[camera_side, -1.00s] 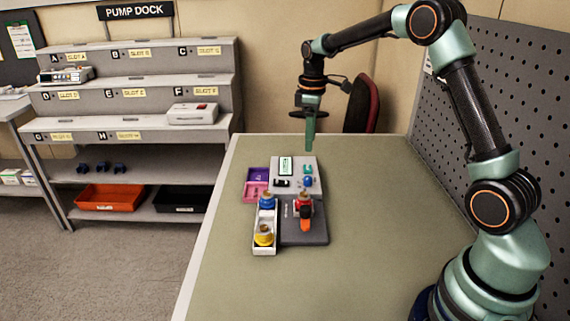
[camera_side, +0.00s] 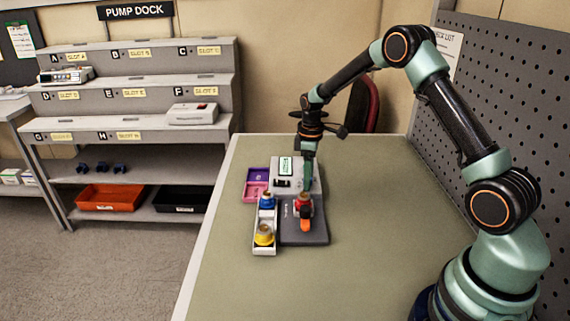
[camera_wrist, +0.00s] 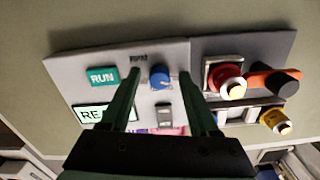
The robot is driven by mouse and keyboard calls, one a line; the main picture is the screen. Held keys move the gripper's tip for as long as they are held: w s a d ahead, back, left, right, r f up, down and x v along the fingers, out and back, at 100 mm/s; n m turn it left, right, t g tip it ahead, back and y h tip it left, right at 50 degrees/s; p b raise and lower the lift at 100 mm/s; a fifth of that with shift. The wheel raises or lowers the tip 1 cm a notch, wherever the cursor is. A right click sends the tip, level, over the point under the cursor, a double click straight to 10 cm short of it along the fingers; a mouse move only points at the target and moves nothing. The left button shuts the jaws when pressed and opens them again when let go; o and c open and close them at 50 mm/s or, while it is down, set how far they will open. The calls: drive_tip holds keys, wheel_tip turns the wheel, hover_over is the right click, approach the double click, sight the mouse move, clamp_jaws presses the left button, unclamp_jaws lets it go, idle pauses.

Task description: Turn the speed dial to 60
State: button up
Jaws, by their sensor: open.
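The speed dial is the round blue knob (camera_wrist: 159,77) with a light pointer mark, on the grey panel (camera_wrist: 75,72). In the wrist view my gripper (camera_wrist: 159,73) is open, with one green finger on each side of the dial and gaps between. I cannot tell whether the fingertips are level with the dial. In the side view my gripper (camera_side: 308,183) points down over the panel's right part and hides the dial. The numbers around the dial are too small to read. A green RUN button (camera_wrist: 102,77), a display (camera_wrist: 92,115) and a switch (camera_wrist: 164,113) share the panel.
A red knob (camera_side: 304,198) and orange lever (camera_side: 305,225) sit on the dark base in front. A white holder (camera_side: 265,220) with blue- and yellow-topped parts stands at left. The table's right side (camera_side: 380,240) is clear.

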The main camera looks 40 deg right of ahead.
clamp_jaws()
drive_tip(key=shift+m, duration=0.3)
drive_tip(key=m, duration=0.4)
drive_tip(key=shift+r+m, duration=0.1)
drive_tip(key=shift+m, duration=2)
unclamp_jaws()
